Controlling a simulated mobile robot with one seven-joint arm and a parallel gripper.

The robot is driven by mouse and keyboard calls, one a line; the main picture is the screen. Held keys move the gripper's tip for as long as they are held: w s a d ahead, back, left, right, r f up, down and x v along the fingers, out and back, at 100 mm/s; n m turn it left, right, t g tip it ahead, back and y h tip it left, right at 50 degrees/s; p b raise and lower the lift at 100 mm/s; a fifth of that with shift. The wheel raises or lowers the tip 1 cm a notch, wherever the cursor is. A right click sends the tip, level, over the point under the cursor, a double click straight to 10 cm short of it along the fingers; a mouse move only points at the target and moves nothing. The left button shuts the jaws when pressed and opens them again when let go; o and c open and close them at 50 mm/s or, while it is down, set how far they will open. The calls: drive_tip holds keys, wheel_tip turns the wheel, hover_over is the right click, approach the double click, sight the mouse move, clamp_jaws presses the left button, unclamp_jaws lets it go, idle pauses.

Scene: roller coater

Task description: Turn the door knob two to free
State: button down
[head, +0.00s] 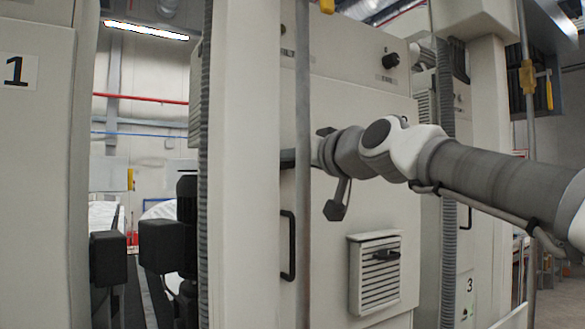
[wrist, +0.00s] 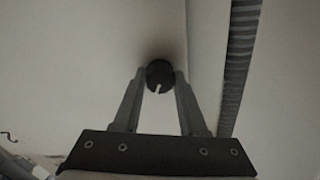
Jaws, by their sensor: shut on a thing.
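The door knob (wrist: 159,73) is a dark round knob with a short pale mark on its face. In the wrist view the mark points down, toward my gripper's base. My gripper (wrist: 160,84) has one finger on each side of the knob and is shut on it. In the head view my arm reaches in from the right to the tall cream panel (head: 385,205). There the gripped knob and my fingertips are largely hidden behind a grey vertical pipe (head: 303,110) and my wrist.
Another black knob (head: 390,60) sits higher on the panel, above a small label. A black handle (head: 288,245) and a louvred vent (head: 375,273) are below my wrist. Ribbed hoses (head: 206,220) run vertically on both sides. In the wrist view a ribbed hose (wrist: 240,60) passes right of the knob.

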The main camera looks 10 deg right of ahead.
drive_tip(key=m+b, duration=0.1)
drive_tip(key=m, duration=0.5)
drive_tip(key=shift+f+b, duration=0.1)
drive_tip(key=shift+b, duration=0.2)
drive_tip(key=m, duration=0.6)
drive_tip(key=shift+m, duration=0.3)
drive_tip(key=shift+c, duration=2.3)
unclamp_jaws()
drive_tip(key=b+v, duration=0.3)
drive_tip(key=v, duration=1.4)
drive_tip(key=shift+s, duration=0.2)
